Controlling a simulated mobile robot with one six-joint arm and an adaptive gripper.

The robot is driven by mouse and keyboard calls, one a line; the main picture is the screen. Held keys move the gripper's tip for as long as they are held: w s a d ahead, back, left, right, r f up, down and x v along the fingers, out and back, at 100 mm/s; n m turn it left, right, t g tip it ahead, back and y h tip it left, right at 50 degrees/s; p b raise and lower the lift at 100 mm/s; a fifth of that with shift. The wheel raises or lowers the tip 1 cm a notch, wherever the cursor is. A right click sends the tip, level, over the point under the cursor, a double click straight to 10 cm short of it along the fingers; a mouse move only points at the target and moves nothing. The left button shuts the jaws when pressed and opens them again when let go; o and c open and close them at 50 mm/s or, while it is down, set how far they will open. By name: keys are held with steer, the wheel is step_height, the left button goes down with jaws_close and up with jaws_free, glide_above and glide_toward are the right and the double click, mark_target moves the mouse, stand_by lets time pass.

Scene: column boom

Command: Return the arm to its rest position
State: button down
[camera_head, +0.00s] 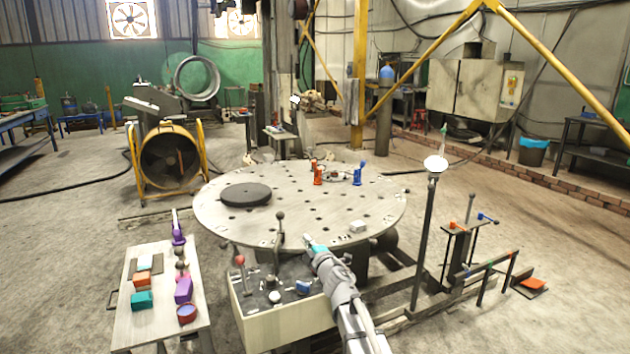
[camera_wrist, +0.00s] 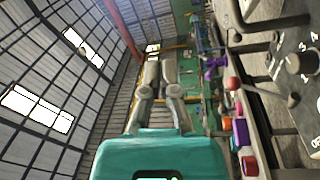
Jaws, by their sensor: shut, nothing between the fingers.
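My arm reaches up from the bottom of the head view. Its end, my gripper (camera_head: 309,239), is over the front edge of the round perforated table (camera_head: 300,226), beside the control box. In the wrist view my gripper (camera_wrist: 159,70) shows its teal body and two grey fingers, close together with nothing held. The wrist view is turned sideways, with roof panels and windows on its left side. I cannot tell the exact gap to the table.
A control box (camera_head: 285,325) with levers stands under my gripper's left side. A side table (camera_head: 127,325) with coloured blocks and cups is at left. A lamp post (camera_head: 425,225) rises to the right. A black disc (camera_head: 245,194) and red and blue clamps (camera_head: 357,176) are on the round table.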

steer(key=s+d+f+m+g+h, duration=0.35)
steer(key=d+f+m+h, duration=0.25)
steer(key=d+m, duration=0.3)
steer(key=s+d+f+m+g+h, duration=0.2)
steer(key=s+d+f+m+h, duration=0.4)
steer(key=d, duration=0.5)
steer(key=s+f+m+g+y, duration=0.2)
steer(key=s+f+m+g, duration=0.15)
steer(key=s+g, duration=0.45)
steer(key=s+f+m+g+y, duration=0.15)
steer(key=s+f+g, duration=0.25)
steer(key=s, duration=0.9)
step_height(320, 180, up, 22)
steer(key=p, duration=2.2)
steer(key=shift+w+a+f+m+p, duration=0.15)
steer(key=shift+w+f+m+p, duration=0.15)
steer(key=shift+m+p, duration=0.1)
